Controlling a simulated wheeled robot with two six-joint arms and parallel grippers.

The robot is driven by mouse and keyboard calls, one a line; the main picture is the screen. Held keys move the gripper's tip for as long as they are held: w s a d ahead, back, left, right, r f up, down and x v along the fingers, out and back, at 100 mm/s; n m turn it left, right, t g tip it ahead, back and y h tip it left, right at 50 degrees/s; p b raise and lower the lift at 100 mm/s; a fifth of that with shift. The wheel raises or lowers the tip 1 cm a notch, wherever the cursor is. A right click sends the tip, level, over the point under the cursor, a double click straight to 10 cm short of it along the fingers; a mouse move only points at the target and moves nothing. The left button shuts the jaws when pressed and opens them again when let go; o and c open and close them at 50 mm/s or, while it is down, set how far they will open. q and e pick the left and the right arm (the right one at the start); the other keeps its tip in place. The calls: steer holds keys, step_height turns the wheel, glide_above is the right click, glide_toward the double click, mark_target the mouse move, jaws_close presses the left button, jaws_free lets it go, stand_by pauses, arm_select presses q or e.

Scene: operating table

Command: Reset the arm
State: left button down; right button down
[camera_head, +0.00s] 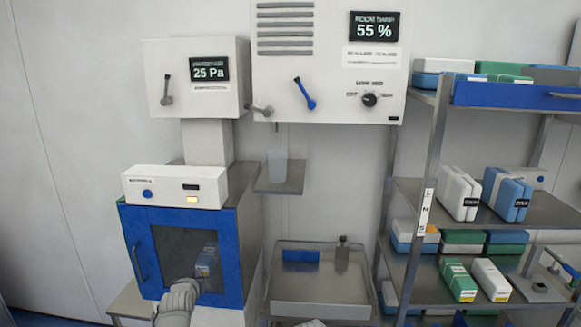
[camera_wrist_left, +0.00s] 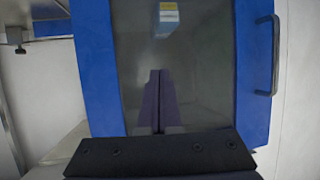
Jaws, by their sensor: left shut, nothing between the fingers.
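My left arm comes up from the bottom of the head view, with the left gripper (camera_head: 183,290) in front of the blue-framed cabinet (camera_head: 134,232). In the left wrist view the gripper's two dark fingers (camera_wrist_left: 158,88) are together and empty, pointing at the cabinet's dark window. The cabinet door looks closed. A blue and white package with a yellow patch (camera_head: 207,260) shows behind the window, and also at the top of the wrist view (camera_wrist_left: 167,18). I cannot tell how far the fingertips are from the window. My right gripper is not in view.
The door handle (camera_head: 139,263) is on the cabinet's left side. A small shelf with a clear cup (camera_head: 278,166) and a metal tray (camera_head: 318,310) stand to the right. Farther right is a metal rack (camera_head: 429,180) with several boxes. Control panels (camera_head: 327,60) hang above.

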arm_select(q)
steer(key=s+d+f+m+g+h, duration=0.1)
steer(key=s+d+f+g, duration=0.3)
steer(key=s, duration=0.4)
steer(key=s+d+f+g, duration=0.4)
steer(key=s+f, duration=0.1)
steer(key=s, duration=0.2)
steer(key=s+d+f+m+g+h, duration=0.1)
steer(key=s+d+f+g, duration=0.35)
steer(key=s, duration=0.35)
steer(key=s+d+m+y, duration=0.1)
steer(key=s+d+m, duration=0.2)
steer(key=d, duration=0.6)
steer(key=shift+s+d+r+g, duration=0.2)
steer(key=shift+s+d+g, duration=0.25)
steer(key=shift+s, duration=0.55)
steer(key=shift+a, duration=0.2)
